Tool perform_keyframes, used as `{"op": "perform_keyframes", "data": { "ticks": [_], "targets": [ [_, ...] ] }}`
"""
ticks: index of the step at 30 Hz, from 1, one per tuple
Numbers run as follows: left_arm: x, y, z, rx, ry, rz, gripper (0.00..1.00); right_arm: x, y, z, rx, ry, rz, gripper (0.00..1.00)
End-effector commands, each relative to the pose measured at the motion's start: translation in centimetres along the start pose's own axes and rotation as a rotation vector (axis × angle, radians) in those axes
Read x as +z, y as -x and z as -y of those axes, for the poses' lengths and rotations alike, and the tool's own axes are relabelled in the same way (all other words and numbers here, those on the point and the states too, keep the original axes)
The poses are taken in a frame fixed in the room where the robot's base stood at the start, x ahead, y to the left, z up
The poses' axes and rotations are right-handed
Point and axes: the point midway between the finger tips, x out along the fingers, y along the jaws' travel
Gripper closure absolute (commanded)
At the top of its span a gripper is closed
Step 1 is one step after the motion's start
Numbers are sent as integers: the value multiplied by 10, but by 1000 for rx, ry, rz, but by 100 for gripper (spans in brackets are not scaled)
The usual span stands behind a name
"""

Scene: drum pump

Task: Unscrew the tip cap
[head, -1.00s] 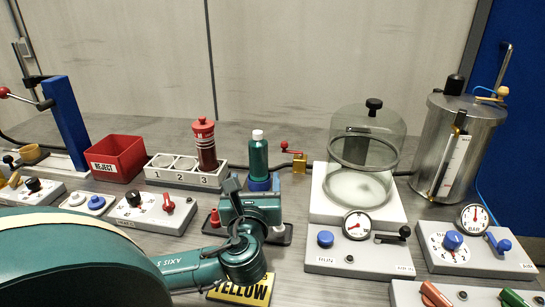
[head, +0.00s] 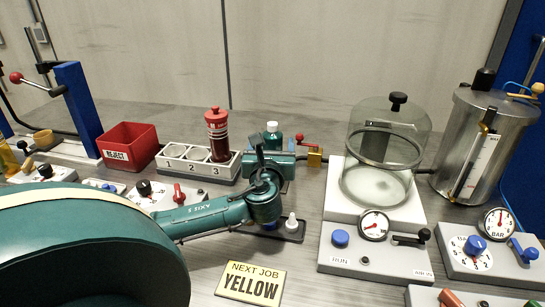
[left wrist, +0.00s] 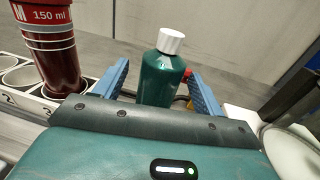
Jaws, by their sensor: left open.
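A green bottle (head: 272,139) with a white cap (head: 271,126) stands upright behind my left gripper in the head view; its lower part is hidden. In the left wrist view the green bottle (left wrist: 162,78) and its white cap (left wrist: 171,41) show clearly. My left gripper (head: 275,152) is open, its blue fingers (left wrist: 157,72) to either side of the bottle below the cap. I cannot tell whether they touch it. A small white pointed piece (head: 291,223) stands on a dark tray (head: 298,236) in front of the gripper. My right gripper is not in view.
A red-topped cylinder (head: 218,135) stands in the numbered white rack (head: 176,171), left of the gripper. A glass dome (head: 388,150) and a steel tank (head: 488,145) stand to the right. A red REJECT bin (head: 130,148) is at left. A NEXT JOB YELLOW sign (head: 250,284) lies in front.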

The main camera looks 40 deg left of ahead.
Motion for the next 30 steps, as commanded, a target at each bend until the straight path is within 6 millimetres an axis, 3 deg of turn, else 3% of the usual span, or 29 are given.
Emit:
{"op": "perform_keyframes", "data": {
  "ticks": [7, 16, 30],
  "targets": [
    [0, -35, 1, 1, 1, 1, 30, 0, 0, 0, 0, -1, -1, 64],
    [-1, -39, 1, -2, 0, 0, 31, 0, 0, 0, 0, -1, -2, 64],
    [-1, -39, 1, -1, 0, -1, 69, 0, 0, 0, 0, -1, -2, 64]
  ]
}}
